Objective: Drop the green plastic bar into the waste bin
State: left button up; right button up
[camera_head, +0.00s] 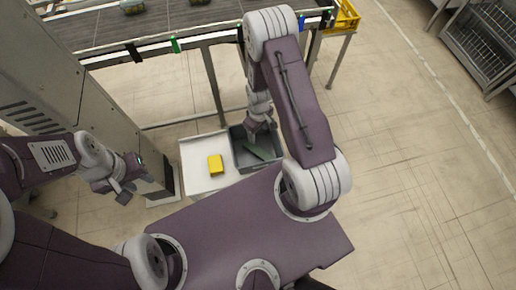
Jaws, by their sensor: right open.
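The dull green bar (257,152) lies slanted inside the grey waste bin (262,166), which stands on the low surface in front of me. My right gripper (253,138) is open and points down over the bin, just above and behind the bar. I see no contact between them, though the fingertips are small and partly shaded. My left gripper (124,196) hangs off to the left, away from the bin, and shows nothing in it; its jaws are too small to read.
A white tray (190,185) with a yellow block (216,165) stands left of the bin. A conveyor (150,32) with items on it runs behind. A grey cabinet (75,85) stands left, a yellow crate (346,17) at the back.

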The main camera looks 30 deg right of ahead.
notch_tip(320, 180, up, 2)
jog(key=shift+r, duration=0.1)
dwell(0.6)
jog(key=w+a+r+t, duration=0.1)
jog(key=w+r+t, duration=0.1)
jog(key=r, duration=0.4)
jog(key=w+a+r+t, duration=0.1)
jog(key=w+a+r, duration=0.15)
jog(key=r, duration=0.45)
jog(key=s+r+m+g, duration=0.1)
jog(key=s+r+m, duration=0.1)
jog(key=s, duration=0.4)
jog(key=s+a+r+m, duration=0.1)
jog(key=s+r+m, duration=0.1)
jog(key=s, duration=0.5)
jog(key=shift+a+r+m+g+b, duration=0.2)
jog(key=shift+m+g+b, duration=0.1)
jog(key=shift+g+b, duration=0.1)
jog(key=shift+s, duration=0.15)
